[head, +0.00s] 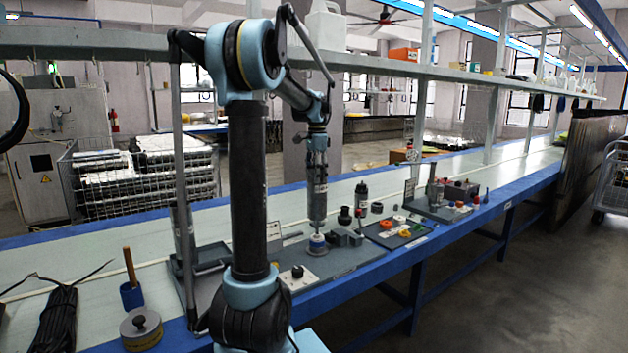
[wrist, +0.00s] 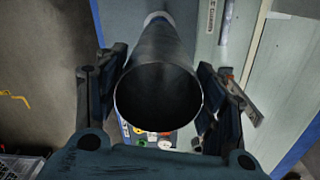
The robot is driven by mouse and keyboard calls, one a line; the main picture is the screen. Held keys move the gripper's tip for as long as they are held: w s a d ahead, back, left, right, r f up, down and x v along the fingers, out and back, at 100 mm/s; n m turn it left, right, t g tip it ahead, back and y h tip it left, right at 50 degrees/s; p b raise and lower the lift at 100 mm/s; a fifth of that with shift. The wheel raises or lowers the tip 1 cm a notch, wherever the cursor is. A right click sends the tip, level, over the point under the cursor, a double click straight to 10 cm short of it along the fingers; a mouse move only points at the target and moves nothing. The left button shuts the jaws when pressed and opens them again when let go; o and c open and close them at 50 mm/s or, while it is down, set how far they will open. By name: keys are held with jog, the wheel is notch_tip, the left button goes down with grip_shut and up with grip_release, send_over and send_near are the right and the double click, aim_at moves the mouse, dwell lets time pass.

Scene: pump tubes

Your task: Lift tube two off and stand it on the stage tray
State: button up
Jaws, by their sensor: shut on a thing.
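A long grey metal tube (head: 317,198) hangs upright below my gripper (head: 317,140) in the head view. I cannot read a number on it. In the wrist view my gripper (wrist: 158,95) is shut on the tube (wrist: 160,50), one finger on each side, and I look into its dark open end. The tube's lower end is over a round blue-and-white base (head: 317,243); I cannot tell whether they touch. A grey tray (head: 211,253) lies left of the base, partly behind my arm; whether it is the stage tray is unclear.
A dark tray (head: 399,239) with red, orange and white parts lies right of the base. A black cylinder (head: 361,193) stands behind. A grey block (head: 345,237) sits beside the base.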

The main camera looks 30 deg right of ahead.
notch_tip(320, 180, up, 6)
dwell(1.4)
jog(key=shift+r, duration=0.1)
jog(key=shift+s, duration=0.15)
